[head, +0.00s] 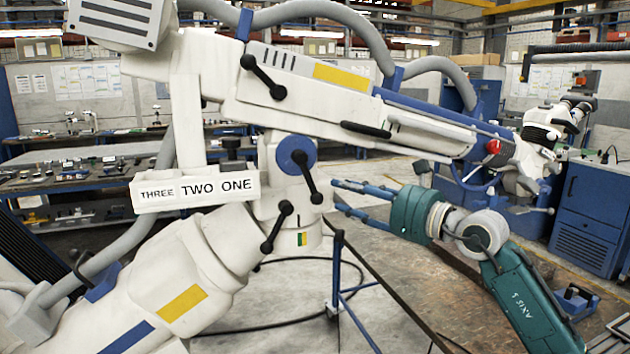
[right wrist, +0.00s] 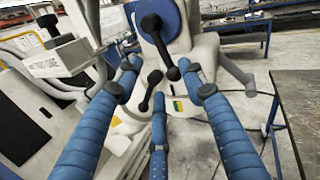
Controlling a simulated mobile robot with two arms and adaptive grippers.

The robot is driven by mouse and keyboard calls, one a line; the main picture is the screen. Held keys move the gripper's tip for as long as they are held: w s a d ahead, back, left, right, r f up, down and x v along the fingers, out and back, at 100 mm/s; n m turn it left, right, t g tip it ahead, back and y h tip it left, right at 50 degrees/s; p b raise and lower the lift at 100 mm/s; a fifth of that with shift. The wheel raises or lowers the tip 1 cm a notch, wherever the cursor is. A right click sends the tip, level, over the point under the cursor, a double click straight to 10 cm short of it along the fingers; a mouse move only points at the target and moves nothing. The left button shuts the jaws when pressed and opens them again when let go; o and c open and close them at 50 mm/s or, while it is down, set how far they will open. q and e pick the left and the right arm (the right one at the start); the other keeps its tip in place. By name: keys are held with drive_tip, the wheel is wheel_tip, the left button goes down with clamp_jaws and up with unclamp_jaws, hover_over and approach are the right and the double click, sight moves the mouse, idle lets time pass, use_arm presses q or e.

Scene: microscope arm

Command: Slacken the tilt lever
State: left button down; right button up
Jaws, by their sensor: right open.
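The white microscope arm (head: 335,95) fills the middle of the head view. A black ball-ended lever (head: 305,178) sits on its blue round hub (head: 290,152) and slants down to the right. No lever is labelled tilt. In the right wrist view, this lever (right wrist: 161,47) shows ahead between the fingers. A second black lever (head: 276,228) sits lower left, and it also shows in the right wrist view (right wrist: 150,92). My right gripper (head: 338,196) is open and empty, its blue fingers pointing left, just right of the hub lever. My left gripper is out of view.
A third lever (head: 262,77) and a black handle (head: 366,130) are higher on the arm. A blue stand (head: 338,275) is below my gripper. A brown table top (head: 400,270) lies at right.

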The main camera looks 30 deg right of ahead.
sight(310, 182)
drive_tip(key=p+x, duration=0.5)
drive_tip(key=x, duration=0.4)
drive_tip(key=shift+w+r, duration=0.1)
drive_tip(key=shift+w, duration=0.15)
drive_tip(key=shift+w+a+f, duration=0.1)
drive_tip(key=shift+w+f, duration=0.15)
drive_tip(key=shift+w, duration=0.3)
clamp_jaws()
